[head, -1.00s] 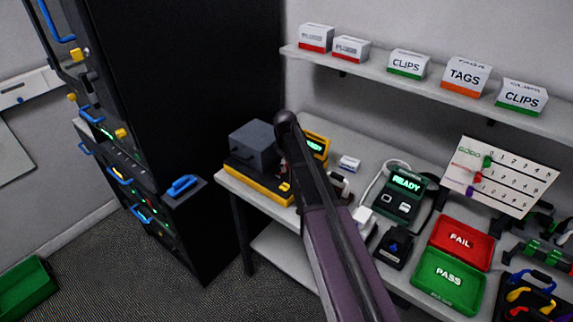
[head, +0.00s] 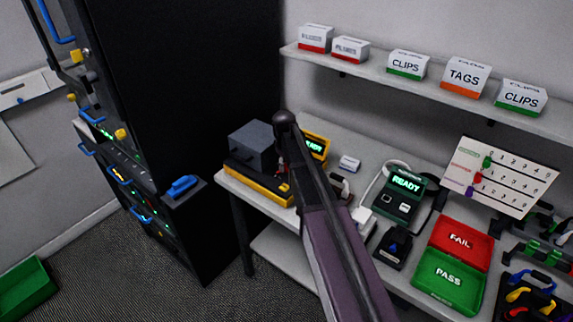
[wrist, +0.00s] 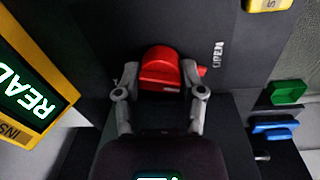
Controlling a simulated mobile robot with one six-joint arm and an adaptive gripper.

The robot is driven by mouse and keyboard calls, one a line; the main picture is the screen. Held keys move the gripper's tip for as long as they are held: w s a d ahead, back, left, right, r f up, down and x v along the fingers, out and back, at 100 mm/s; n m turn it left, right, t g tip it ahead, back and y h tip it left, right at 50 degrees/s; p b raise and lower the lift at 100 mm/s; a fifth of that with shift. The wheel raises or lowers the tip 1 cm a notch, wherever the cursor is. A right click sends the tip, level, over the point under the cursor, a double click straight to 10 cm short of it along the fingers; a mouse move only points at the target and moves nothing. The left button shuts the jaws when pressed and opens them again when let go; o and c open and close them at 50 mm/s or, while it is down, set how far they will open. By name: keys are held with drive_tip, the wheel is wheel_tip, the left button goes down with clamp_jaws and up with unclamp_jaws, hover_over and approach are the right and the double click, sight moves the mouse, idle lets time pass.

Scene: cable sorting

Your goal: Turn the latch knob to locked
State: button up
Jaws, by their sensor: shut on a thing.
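The red latch knob (wrist: 160,68) shows in the wrist view on a dark panel, with a small red tab at its right side. The white word OPEN (wrist: 217,54) is printed on the panel just right of the knob, near the tab. My gripper (wrist: 160,92) has one finger on each side of the knob and is shut on it. In the head view my arm crosses in front of the yellow-based fixture with a grey box (head: 252,143). The knob and my fingertips cannot be made out there.
A yellow-framed READY screen (wrist: 35,95) stands close at left in the wrist view. Green (wrist: 287,92) and blue (wrist: 275,128) parts lie at right. In the head view, a green tester (head: 402,195), FAIL tray (head: 462,243) and PASS tray (head: 449,281) occupy the bench right of my arm.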

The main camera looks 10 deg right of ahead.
drive_tip(key=m, duration=0.7)
drive_tip(key=shift+s+a, duration=0.1)
drive_tip(key=shift+s, duration=0.05)
drive_tip(key=m, duration=0.7)
drive_tip(key=shift+g, duration=0.4)
drive_tip(key=shift+m, duration=0.3)
drive_tip(key=o, duration=1.1)
drive_tip(key=shift+n, duration=0.6)
